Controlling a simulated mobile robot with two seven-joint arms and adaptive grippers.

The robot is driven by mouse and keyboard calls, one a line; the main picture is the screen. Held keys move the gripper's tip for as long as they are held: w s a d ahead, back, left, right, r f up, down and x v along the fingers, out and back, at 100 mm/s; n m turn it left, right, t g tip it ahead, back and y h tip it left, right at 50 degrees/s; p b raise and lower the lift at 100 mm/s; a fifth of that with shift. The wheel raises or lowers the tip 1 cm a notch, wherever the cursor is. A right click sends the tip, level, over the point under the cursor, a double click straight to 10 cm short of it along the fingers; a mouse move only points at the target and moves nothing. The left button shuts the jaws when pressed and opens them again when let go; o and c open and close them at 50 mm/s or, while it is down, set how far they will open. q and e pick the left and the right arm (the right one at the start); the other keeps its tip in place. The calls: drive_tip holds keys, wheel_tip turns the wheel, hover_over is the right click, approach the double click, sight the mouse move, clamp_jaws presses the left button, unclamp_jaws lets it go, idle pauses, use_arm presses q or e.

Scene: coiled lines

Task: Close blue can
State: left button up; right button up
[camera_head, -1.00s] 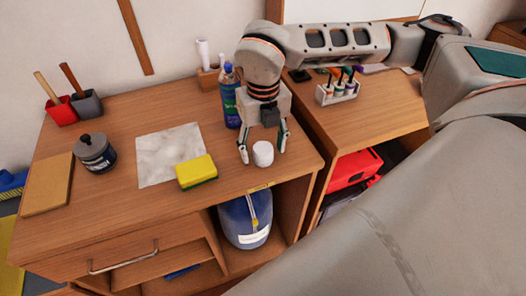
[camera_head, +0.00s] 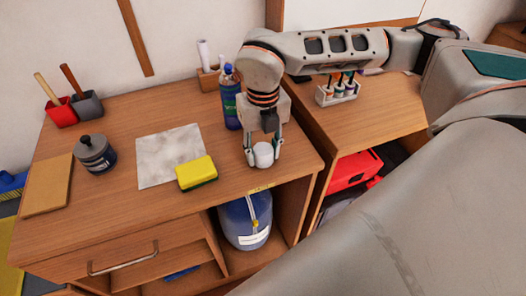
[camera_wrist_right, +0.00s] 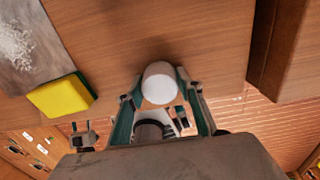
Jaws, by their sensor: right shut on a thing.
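A white cap (camera_head: 264,154) stands on the wooden desk top near its front right edge. My right gripper (camera_head: 264,160) is shut on it, one finger on each side. In the right wrist view the cap (camera_wrist_right: 160,80) sits between the fingers of the gripper (camera_wrist_right: 160,92). The blue can (camera_head: 236,222), with a white label and a yellow strip, stands in the open desk compartment below the cap. Its top is hidden by the desk top. My left gripper is not in view.
A yellow sponge (camera_head: 196,171) lies left of the gripper, by a whitish sheet (camera_head: 160,155). A blue bottle (camera_head: 230,100) stands behind the gripper. A grey lidded jar (camera_head: 95,154) is at the left. A rack of small bottles (camera_head: 337,93) stands on the right desk.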

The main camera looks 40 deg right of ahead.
sight(263, 148)
wheel_tip(263, 148, up, 20)
drive_tip(key=p, duration=0.1)
idle(0.4)
